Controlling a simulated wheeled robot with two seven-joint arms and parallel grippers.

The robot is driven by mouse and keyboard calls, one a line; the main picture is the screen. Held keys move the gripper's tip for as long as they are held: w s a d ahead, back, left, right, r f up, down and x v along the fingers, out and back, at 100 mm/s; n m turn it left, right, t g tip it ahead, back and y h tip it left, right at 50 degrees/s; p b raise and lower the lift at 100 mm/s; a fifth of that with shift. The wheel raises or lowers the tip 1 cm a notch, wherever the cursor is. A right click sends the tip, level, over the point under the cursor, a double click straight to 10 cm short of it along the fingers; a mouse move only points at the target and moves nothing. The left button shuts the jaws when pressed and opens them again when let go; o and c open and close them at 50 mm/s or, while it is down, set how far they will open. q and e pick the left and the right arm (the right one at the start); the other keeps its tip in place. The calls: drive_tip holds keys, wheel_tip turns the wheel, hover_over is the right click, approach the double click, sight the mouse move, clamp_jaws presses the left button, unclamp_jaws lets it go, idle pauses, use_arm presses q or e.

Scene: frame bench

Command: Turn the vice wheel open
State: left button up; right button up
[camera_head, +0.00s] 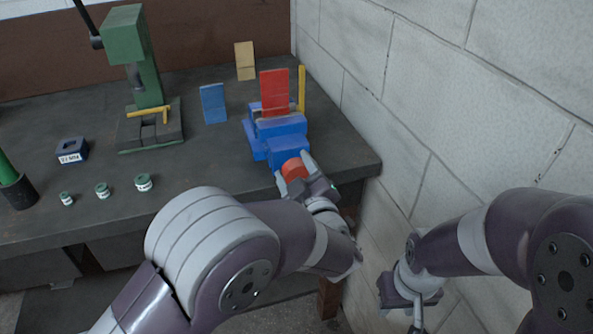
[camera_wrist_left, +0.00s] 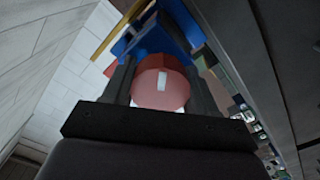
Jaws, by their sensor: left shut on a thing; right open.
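A blue vice (camera_head: 280,132) stands near the right front part of the bench, with a red upright plate (camera_head: 274,92) at its jaws. Its red round wheel (camera_head: 294,169) faces the front edge. My left gripper (camera_head: 295,168) is shut on the wheel, one finger on each side. In the left wrist view the wheel (camera_wrist_left: 160,84) sits between the dark fingers, with a pale mark on its face. The blue vice (camera_wrist_left: 160,38) shows behind it. My right gripper (camera_head: 408,298) hangs low at the right, open and away from the bench.
A green press (camera_head: 146,75) stands at the back left of the bench (camera_head: 200,165). Blue (camera_head: 213,103) and tan (camera_head: 245,61) plates stand near the vice. Several small green-and-white cylinders (camera_head: 143,182) and a labelled blue block (camera_head: 72,150) lie left. A block wall (camera_head: 440,100) rises close on the right.

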use_arm(q)
drive_tip(key=shift+w+r, duration=0.1)
drive_tip(key=shift+r, duration=0.2)
drive_tip(key=o, duration=0.9)
drive_tip(key=shift+o, duration=0.6)
drive_tip(key=shift+f, duration=0.3)
drive_tip(key=shift+f, duration=0.1)
